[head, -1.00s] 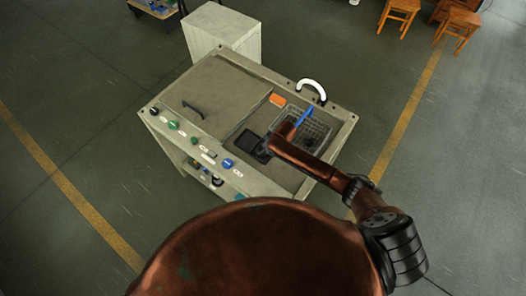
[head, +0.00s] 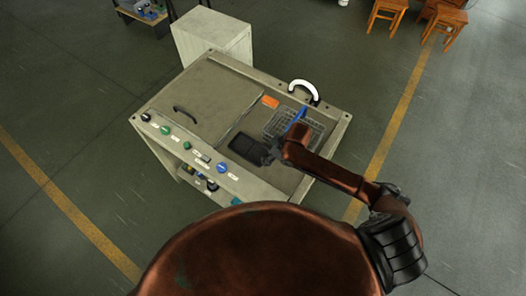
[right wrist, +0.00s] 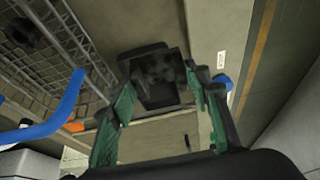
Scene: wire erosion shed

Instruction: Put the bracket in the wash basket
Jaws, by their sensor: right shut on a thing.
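The wash basket (head: 316,128) is a wire mesh basket with a blue handle (head: 295,121), set in the right part of the machine top. Its mesh also fills the left of the right wrist view (right wrist: 62,45). My right gripper (head: 268,153) is beside the basket, at the right edge of a black tray (head: 244,147). In the right wrist view my right gripper (right wrist: 165,72) has its green-padded fingers shut on a dark piece, which I take as the bracket (right wrist: 162,68). The bracket is hard to tell from the black tray behind it. My left gripper is out of view.
An orange block (head: 270,101) lies behind the basket. A white curved handle (head: 304,88) stands at the machine's back edge. A closed lid (head: 205,95) covers the left part. Buttons line the front. A dark piece (right wrist: 22,33) shows in the basket.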

